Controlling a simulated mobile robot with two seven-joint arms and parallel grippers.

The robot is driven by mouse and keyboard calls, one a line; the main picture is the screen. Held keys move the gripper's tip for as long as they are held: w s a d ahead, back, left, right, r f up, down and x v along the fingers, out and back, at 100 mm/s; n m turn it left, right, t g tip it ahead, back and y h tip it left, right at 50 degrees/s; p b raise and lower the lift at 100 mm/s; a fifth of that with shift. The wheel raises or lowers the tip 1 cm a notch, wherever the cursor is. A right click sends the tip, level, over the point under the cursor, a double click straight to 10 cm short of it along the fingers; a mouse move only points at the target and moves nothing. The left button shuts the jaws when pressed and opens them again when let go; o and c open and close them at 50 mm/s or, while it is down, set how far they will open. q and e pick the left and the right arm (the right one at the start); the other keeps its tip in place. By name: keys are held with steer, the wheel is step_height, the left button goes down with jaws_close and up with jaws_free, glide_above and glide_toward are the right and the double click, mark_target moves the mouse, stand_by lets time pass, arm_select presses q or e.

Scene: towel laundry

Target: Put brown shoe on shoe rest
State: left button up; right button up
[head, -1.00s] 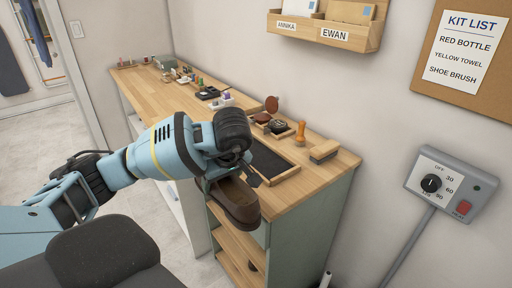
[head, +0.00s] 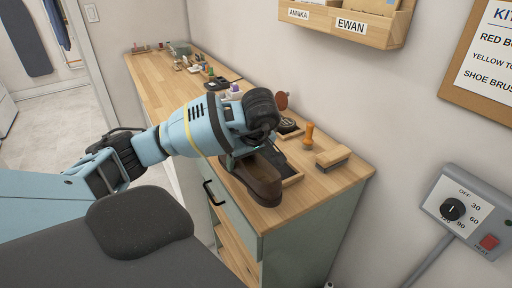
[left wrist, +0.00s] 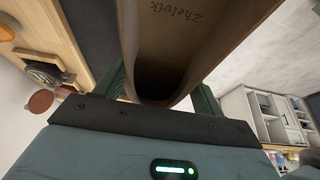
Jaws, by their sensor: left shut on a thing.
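The brown shoe (head: 262,182) hangs from my left gripper (head: 238,160), toe toward the camera, at the near front edge of the wooden counter in the head view. The left wrist view shows the open inside of the brown shoe (left wrist: 185,40) between the green fingers of my left gripper (left wrist: 160,92), shut on its rim. A dark wood-rimmed tray (head: 292,180), perhaps the shoe rest, lies behind the shoe and is partly hidden by it. I cannot tell whether the shoe touches the counter. My right gripper is not in view.
On the counter (head: 160,75) a shoe brush (head: 332,157), an orange-brown wooden handle (head: 308,136) and an open polish tin (head: 289,127) stand beside the tray. Several small items stand farther back. A wall and a dial box (head: 465,212) bound the right side.

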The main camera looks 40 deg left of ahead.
arm_select(q)
steer(key=w+a, duration=0.2)
steer(key=w, duration=0.1)
steer(key=w+a, duration=0.2)
steer(key=w, duration=0.2)
steer(key=w+a+f, duration=0.1)
steer(key=w+a, duration=0.2)
steer(key=w, duration=0.1)
steer(key=shift+w, duration=0.1)
steer(key=shift+w+a+f+b, duration=0.1)
steer(key=shift+w+a+b, duration=0.1)
steer(key=shift+b, duration=0.1)
steer(key=shift+f, duration=1.75)
steer(key=o, duration=1.4)
steer(key=shift+f, duration=0.15)
steer(key=shift+c, duration=0.2)
steer(key=v, duration=1.2)
steer(key=shift+p, duration=0.45)
